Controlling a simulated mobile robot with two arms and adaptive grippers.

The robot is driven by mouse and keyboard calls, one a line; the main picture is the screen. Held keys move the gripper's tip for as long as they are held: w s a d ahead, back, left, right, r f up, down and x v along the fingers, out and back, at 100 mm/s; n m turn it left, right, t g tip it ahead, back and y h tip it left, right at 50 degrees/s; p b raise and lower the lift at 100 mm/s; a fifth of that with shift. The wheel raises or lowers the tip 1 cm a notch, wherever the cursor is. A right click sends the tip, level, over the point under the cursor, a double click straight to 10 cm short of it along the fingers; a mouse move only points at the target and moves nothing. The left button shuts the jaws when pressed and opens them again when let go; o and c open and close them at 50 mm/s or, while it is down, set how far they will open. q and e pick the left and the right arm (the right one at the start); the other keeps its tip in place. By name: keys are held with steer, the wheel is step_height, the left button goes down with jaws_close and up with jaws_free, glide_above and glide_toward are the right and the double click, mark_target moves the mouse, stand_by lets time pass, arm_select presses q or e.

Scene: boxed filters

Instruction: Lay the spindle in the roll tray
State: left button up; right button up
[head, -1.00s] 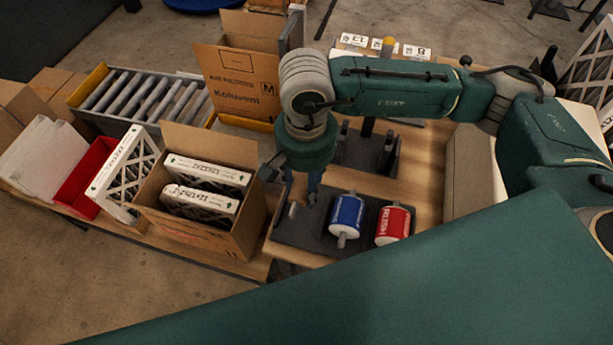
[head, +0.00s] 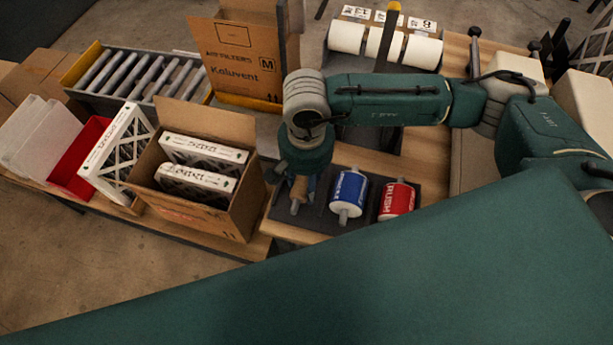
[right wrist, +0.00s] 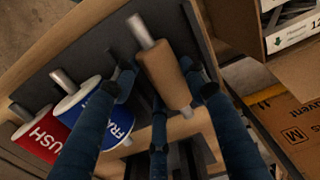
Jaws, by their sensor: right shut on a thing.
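The spindle is a brown core (head: 298,190) with silver shaft ends, and in the right wrist view (right wrist: 165,72) it lies between the fingers. My right gripper (head: 298,186) is shut on it at the left end of the roll tray. The roll tray (head: 322,218) is dark grey and holds a blue roll (head: 349,192) and a red roll (head: 397,200) on silver shafts. In the right wrist view the spindle overlaps the tray (right wrist: 95,50), beside the blue roll (right wrist: 95,108). I cannot tell whether it touches the tray. My left gripper is not in view.
An open carton (head: 205,220) with white filters stands just left of the tray. Behind are a tall Kaluvent carton (head: 235,70) and a roller conveyor (head: 135,80). White rolls (head: 385,45) sit at the back right. Bare wooden bench (head: 425,150) shows right of the tray.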

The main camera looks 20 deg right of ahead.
steer(key=shift+f, duration=0.15)
steer(key=o, duration=1.4)
step_height(320, 180, up, 12)
